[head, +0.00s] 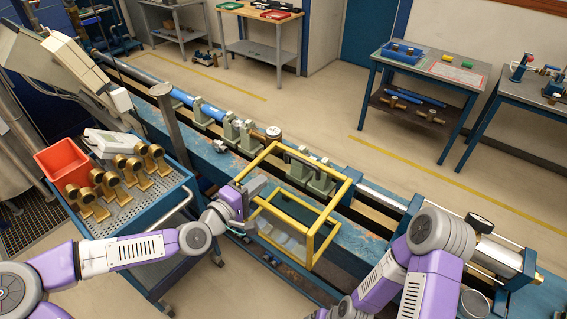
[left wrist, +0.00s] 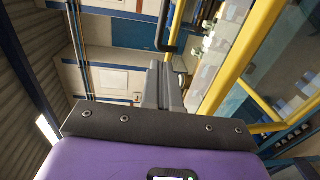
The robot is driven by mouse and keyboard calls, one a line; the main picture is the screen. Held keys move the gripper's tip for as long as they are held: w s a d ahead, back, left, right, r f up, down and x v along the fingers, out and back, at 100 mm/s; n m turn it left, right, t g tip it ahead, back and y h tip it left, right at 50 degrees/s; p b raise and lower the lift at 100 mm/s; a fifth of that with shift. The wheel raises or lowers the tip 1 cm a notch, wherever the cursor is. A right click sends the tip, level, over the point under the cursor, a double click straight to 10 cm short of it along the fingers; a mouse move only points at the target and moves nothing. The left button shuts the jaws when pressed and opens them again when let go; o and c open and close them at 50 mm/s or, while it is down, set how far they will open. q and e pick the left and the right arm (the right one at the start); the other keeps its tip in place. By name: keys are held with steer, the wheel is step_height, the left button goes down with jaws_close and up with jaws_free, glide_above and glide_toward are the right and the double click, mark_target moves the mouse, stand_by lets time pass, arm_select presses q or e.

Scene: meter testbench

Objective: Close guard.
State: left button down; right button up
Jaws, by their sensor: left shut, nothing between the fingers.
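The guard (head: 331,207) is a yellow box-like frame with clear panels, standing over the blue bench rail in the middle of the head view. Its yellow bars also cross the right side of the left wrist view (left wrist: 241,54). I cannot tell its exact opening angle. My left gripper (head: 256,187) is at the guard's left side, close to the frame; contact is unclear. Its fingers (left wrist: 165,84) are together and empty in the left wrist view. A dark bar (left wrist: 166,24), perhaps a handle, shows just beyond the fingertips. My right arm shows at lower right, but its gripper is out of frame.
A blue cart (head: 150,220) with brass fittings and a red bin (head: 66,162) stands at left, near my left arm. The long test bench (head: 215,155) carries a blue pipe and grey-green clamps.

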mark_target(284, 174)
arm_select(q)
steer(key=x, duration=1.1)
steer(key=shift+a+f, duration=0.1)
steer(key=shift+f, duration=0.05)
arm_select(e)
steer(key=shift+w+r, duration=0.1)
steer(key=shift+r, duration=0.1)
arm_select(q)
steer(key=shift+p, duration=0.3)
